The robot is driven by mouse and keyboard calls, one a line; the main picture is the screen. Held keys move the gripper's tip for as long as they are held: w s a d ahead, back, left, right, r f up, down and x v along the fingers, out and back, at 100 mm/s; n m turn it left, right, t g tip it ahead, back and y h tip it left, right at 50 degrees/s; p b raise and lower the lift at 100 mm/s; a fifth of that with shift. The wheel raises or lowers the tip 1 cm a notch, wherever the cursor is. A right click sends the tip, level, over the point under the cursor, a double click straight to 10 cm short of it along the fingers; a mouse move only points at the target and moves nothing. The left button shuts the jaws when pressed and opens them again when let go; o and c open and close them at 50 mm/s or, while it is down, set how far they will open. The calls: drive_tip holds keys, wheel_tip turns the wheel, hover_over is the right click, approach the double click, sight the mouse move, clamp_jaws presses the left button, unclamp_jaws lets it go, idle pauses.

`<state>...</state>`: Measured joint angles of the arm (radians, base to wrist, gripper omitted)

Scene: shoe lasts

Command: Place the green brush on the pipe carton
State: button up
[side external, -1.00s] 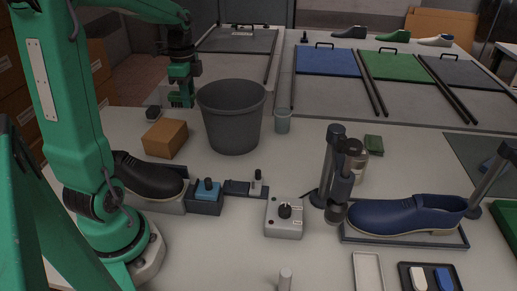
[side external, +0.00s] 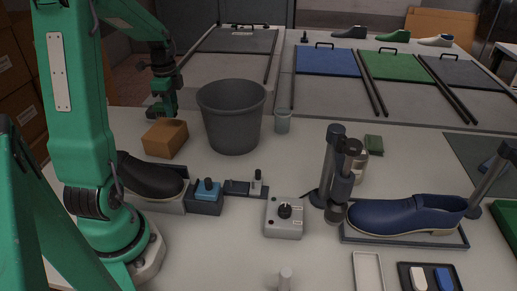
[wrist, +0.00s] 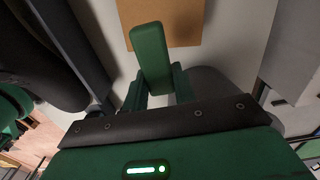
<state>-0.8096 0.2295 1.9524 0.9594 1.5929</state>
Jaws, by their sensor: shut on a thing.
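The green brush (wrist: 151,57) is held between the fingers of my gripper (wrist: 157,95) in the wrist view, its long green body pointing away from the palm. The pipe carton, a plain brown box (side external: 165,138), stands on the white table left of the grey bucket in the side view. It also shows in the wrist view as a brown surface (wrist: 190,22) past the brush's far end. My gripper (side external: 160,112) is over the far side of the carton in the side view, where brush and fingertips are hard to tell apart.
A tall grey bucket (side external: 232,117) stands close to the right of the carton. A black shoe (side external: 151,178) lies in front of it, beside a blue-topped block (side external: 206,197). A small grey cup (side external: 283,121) stands right of the bucket.

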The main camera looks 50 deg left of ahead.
sight(170, 129)
drive_tip(key=shift+s+a+f, duration=0.3)
drive_tip(key=shift+a+f, duration=0.2)
drive_tip(key=shift+a, duration=0.3)
drive_tip(key=shift+s+a+f, duration=0.3)
drive_tip(key=shift+a+f, duration=0.2)
drive_tip(key=shift+a, duration=0.3)
drive_tip(key=shift+f, duration=2)
drive_tip(key=shift+f, duration=0.15)
drive_tip(key=o, duration=1)
wheel_tip(170, 129, up, 12)
drive_tip(key=shift+r, duration=0.2)
